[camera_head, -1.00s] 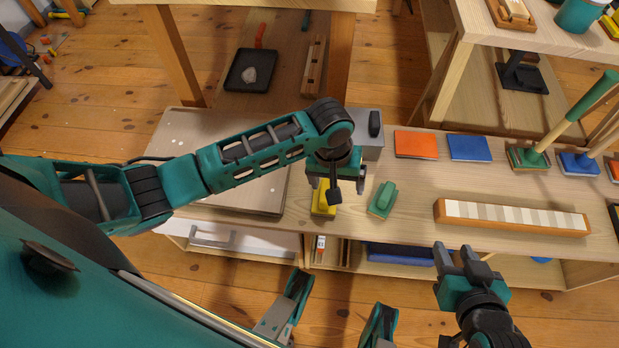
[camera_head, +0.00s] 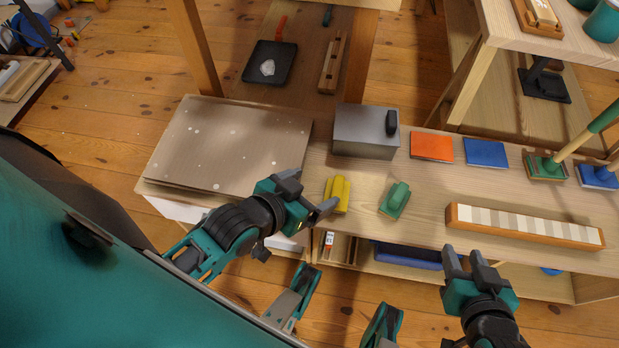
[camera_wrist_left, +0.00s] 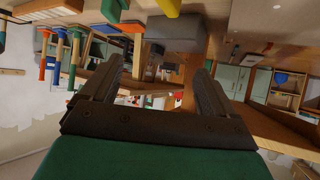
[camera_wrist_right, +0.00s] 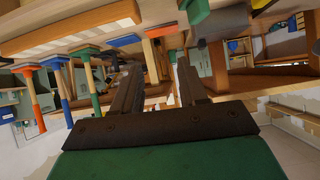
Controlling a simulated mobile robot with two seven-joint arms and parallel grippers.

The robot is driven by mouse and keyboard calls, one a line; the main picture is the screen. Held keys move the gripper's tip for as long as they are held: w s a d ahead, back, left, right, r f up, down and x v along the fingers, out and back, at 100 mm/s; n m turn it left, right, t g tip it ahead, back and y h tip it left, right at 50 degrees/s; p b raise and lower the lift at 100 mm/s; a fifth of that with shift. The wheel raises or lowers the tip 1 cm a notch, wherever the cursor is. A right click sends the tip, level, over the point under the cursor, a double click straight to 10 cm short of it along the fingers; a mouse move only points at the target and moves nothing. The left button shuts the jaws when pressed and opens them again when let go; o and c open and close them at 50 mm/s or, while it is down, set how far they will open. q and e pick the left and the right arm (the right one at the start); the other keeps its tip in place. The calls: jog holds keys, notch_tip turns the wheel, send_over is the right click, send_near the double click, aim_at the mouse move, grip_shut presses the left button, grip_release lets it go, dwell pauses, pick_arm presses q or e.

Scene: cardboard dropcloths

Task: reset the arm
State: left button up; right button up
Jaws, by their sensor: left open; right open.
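My left gripper (camera_head: 307,193) is open and empty at the table's front edge, just left of the yellow block (camera_head: 338,193). In the left wrist view its two fingers (camera_wrist_left: 158,92) stand wide apart with nothing between them. My right gripper (camera_head: 468,262) is open and empty in front of the table, below the striped wooden strip. In the right wrist view its fingers (camera_wrist_right: 158,88) are apart with nothing gripped.
A wooden table (camera_head: 420,213) holds cardboard sheets (camera_head: 230,145), a grey box (camera_head: 364,133), a green block (camera_head: 396,199), orange (camera_head: 432,146) and blue (camera_head: 485,152) squares, a striped strip (camera_head: 525,226) and upright brushes (camera_head: 543,168). Open floor lies at the left.

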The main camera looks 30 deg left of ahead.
pick_arm(q)
jog(key=s+a+r+y+p, duration=0.1)
jog(key=a+r+p, duration=0.2)
jog(key=r+p, duration=0.6)
jog(key=p, duration=0.5)
jog(key=shift+s+r, duration=0.25)
jog(key=shift+r, duration=0.1)
pick_arm(e)
jog(key=s+d+r+h, duration=0.1)
jog(key=d+r, duration=0.2)
jog(key=r, duration=0.6)
jog(key=shift+s+r, duration=0.25)
jog(key=shift+r, duration=0.1)
pick_arm(q)
jog(key=shift+s+d, duration=0.1)
jog(key=shift+d, duration=0.05)
pick_arm(e)
jog(key=shift+a, duration=0.1)
